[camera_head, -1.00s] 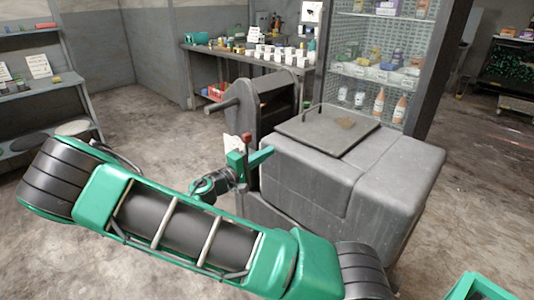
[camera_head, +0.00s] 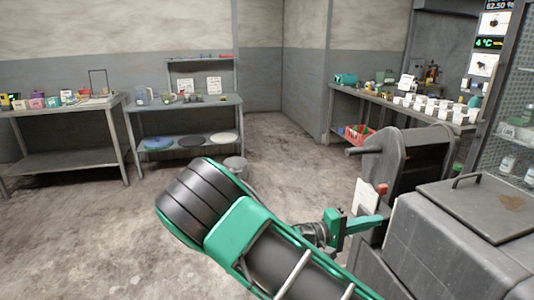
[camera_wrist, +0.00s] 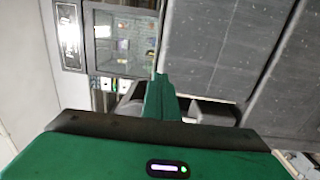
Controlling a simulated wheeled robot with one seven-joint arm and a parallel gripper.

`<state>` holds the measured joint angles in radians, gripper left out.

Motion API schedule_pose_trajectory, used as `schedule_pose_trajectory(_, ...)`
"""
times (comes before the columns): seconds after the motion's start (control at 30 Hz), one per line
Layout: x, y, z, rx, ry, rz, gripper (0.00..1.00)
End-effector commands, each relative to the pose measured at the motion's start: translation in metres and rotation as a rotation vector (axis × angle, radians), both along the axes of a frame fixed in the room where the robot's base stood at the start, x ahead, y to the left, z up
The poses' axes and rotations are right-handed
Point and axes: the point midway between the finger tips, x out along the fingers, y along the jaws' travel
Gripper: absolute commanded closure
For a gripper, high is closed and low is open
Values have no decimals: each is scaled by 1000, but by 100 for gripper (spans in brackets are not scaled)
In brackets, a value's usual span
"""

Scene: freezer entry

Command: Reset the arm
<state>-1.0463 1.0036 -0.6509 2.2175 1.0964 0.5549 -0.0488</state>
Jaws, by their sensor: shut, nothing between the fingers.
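My arm, green with dark grey joints, crosses the bottom of the head view. My gripper (camera_head: 368,223) is at its far end, shut and empty, beside the grey chest-like unit (camera_head: 440,255). In the wrist view the green gripper fingers (camera_wrist: 158,98) show close together at the centre, with the grey unit (camera_wrist: 215,45) close beyond them. I cannot tell whether the gripper touches the unit.
A dark lid with a handle (camera_head: 485,205) lies on the unit. Two shelf tables (camera_head: 75,160) and (camera_head: 185,120) stand at the back left. A cluttered bench (camera_head: 400,92) stands at the back right. The floor (camera_head: 90,225) on the left is clear.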

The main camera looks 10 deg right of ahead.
Motion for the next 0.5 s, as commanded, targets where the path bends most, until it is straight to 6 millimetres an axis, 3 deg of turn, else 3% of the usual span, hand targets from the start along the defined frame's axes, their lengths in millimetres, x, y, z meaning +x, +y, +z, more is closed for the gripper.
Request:
schedule_pose_trajectory(0.3, -54, -63, -22, 321, 19, -244, 100)
schedule_pose_trajectory(0.5, -95, -85, -33, 556, 13, -392, 100)
